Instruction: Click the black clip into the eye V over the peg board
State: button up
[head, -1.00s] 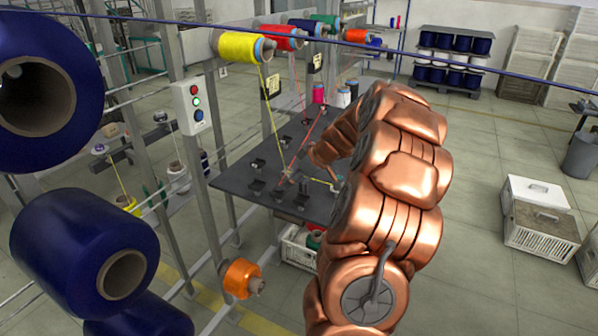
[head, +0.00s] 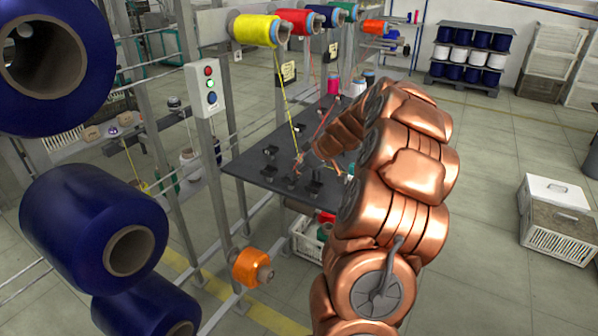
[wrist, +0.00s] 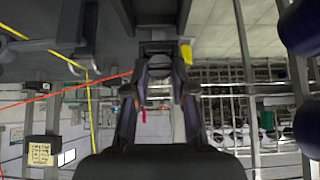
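The dark peg board (head: 248,176) stands left of my arm in the head view, with several small black holders on it. My gripper (head: 304,160) is over the board, small and partly hidden by my copper arm. In the wrist view my gripper's two dark fingers (wrist: 160,92) stand apart, with a dark piece between their tips; I cannot tell whether this is the black clip or whether they grip it. A red thread (wrist: 85,82) runs to the left fingertip. Yellow labelled cards (head: 288,73) hang behind the board. I cannot make out the eye V.
A yellow spool (head: 256,30) and a red spool (head: 297,21) sit on the rack above the board. A yellow thread (head: 284,88) runs down to the board. A button box (head: 207,88) is on a post. Large blue spools (head: 95,222) fill the left.

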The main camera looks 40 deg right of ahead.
grip_shut()
jog(key=shift+s+d+r+b, duration=0.15)
jog(key=shift+s+d+b, duration=0.1)
jog(key=shift+s+b, duration=0.5)
jog(key=shift+s+d+r+b, duration=0.2)
jog(key=shift+s+r+b, duration=0.15)
jog(key=shift+s, duration=0.3)
jog(key=shift+s+d+r+b, duration=0.15)
jog(key=shift+s+r+b, duration=0.2)
jog(key=shift+s, duration=0.25)
